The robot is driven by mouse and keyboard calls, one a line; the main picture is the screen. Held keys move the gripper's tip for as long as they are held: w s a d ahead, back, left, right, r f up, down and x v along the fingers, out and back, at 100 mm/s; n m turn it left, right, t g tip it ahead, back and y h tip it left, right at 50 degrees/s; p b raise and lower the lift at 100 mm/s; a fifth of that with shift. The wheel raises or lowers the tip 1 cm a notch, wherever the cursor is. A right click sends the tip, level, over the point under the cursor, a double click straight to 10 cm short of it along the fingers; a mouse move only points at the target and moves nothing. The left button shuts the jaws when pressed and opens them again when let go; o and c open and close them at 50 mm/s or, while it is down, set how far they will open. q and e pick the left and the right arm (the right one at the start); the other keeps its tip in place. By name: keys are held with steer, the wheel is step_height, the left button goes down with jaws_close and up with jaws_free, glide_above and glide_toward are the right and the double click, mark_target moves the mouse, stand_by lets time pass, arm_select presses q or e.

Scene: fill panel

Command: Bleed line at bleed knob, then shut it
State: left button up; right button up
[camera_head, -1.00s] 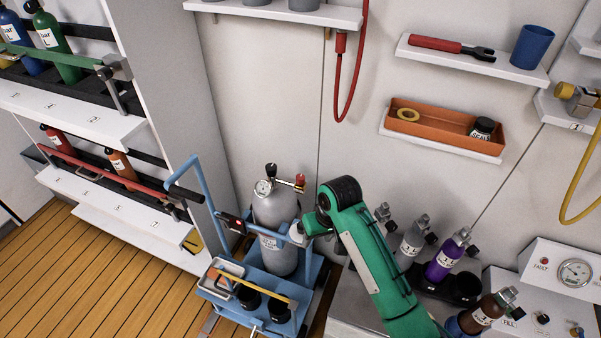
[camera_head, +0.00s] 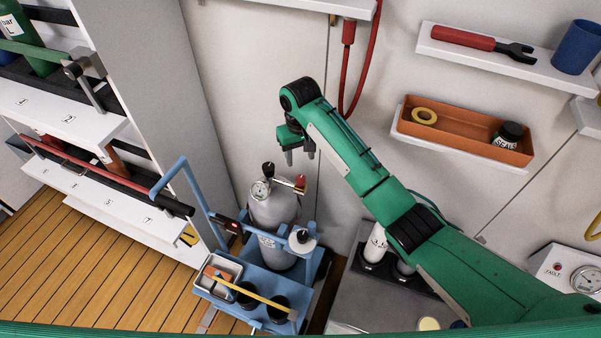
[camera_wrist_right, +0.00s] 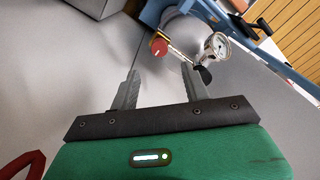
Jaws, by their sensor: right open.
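A grey cylinder (camera_head: 273,212) stands upright in a blue cart (camera_head: 262,280). On its top are a round gauge (camera_head: 260,189), a black knob (camera_head: 268,168) and a red knob (camera_head: 300,181) on a brass side fitting. I cannot tell which is the bleed knob. My right gripper (camera_head: 299,157) is open and empty, pointing down above the valve top, apart from it. In the right wrist view the red knob (camera_wrist_right: 159,46), gauge (camera_wrist_right: 216,46) and black knob (camera_wrist_right: 203,75) lie beyond the open fingers (camera_wrist_right: 160,85). My left gripper is not in view.
The cart's blue handle (camera_head: 170,177) rises at left, beside a bottle rack (camera_head: 105,190). Dark cups and a metal tray (camera_head: 218,271) sit at the cart's front. Wall shelves hold a red wrench (camera_head: 462,39) and an orange tray (camera_head: 460,140). A red hose (camera_head: 347,65) hangs behind my arm.

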glide_above(301, 178)
step_height(301, 178, down, 4)
steer(key=shift+f, duration=0.15)
step_height(301, 178, down, 5)
steer(key=shift+a+r+p, duration=0.1)
steer(key=shift+p, duration=0.25)
steer(key=shift+f, duration=0.4)
steer(key=shift+s, duration=0.1)
steer(key=shift+c, duration=0.5)
steer(key=c, duration=0.9)
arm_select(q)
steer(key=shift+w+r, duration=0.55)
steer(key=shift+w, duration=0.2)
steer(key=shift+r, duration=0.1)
arm_select(e)
steer(key=shift+r, duration=0.1)
